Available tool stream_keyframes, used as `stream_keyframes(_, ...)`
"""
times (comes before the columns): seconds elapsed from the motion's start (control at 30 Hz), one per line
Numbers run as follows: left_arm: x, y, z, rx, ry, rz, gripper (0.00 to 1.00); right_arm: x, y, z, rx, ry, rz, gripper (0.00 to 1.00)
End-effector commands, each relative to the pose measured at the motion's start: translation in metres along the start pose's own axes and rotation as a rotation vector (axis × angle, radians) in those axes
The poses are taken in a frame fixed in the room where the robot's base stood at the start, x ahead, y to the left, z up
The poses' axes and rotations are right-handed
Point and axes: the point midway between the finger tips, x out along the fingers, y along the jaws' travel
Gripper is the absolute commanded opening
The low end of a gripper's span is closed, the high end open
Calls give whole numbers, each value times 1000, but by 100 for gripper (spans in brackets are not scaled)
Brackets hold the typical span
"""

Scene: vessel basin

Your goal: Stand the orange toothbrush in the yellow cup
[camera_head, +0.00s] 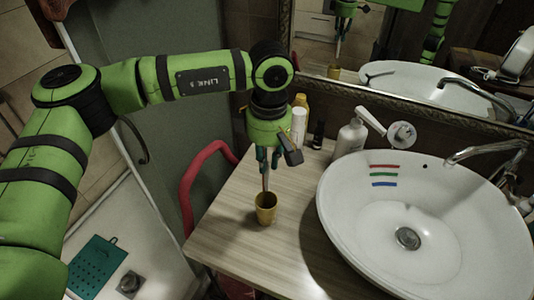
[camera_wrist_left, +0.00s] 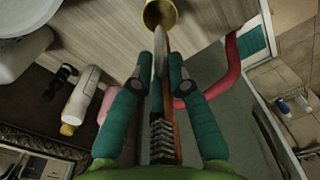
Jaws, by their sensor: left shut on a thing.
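The yellow cup (camera_head: 266,210) stands upright on the wooden counter, left of the basin; its open mouth also shows at the top of the left wrist view (camera_wrist_left: 160,14). My left gripper (camera_head: 264,165) is above the cup, pointing down, shut on the orange toothbrush (camera_head: 265,182). In the left wrist view the toothbrush's bristles (camera_wrist_left: 162,138) lie near the palm, between the teal fingers. Its handle runs down toward the cup's mouth, near upright. Whether the handle's lower end is inside the rim is hard to tell. My right gripper is not in view.
The white basin (camera_head: 340,205) with a chrome tap (camera_head: 480,150) is on the right, with three coloured strips inside. Several bottles, including a white pump bottle (camera_head: 350,138), stand behind along the mirror. A red curved rail (camera_head: 190,180) is left of the counter.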

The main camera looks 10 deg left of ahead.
Motion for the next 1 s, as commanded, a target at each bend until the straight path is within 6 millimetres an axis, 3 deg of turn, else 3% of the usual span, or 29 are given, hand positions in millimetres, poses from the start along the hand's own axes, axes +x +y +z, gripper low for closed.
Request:
stream_keyframes(0.53,49,0,1,0,-1,0,2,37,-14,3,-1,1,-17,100)
stream_keyframes(1.0,84,1,2,0,0,0,2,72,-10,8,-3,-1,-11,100)
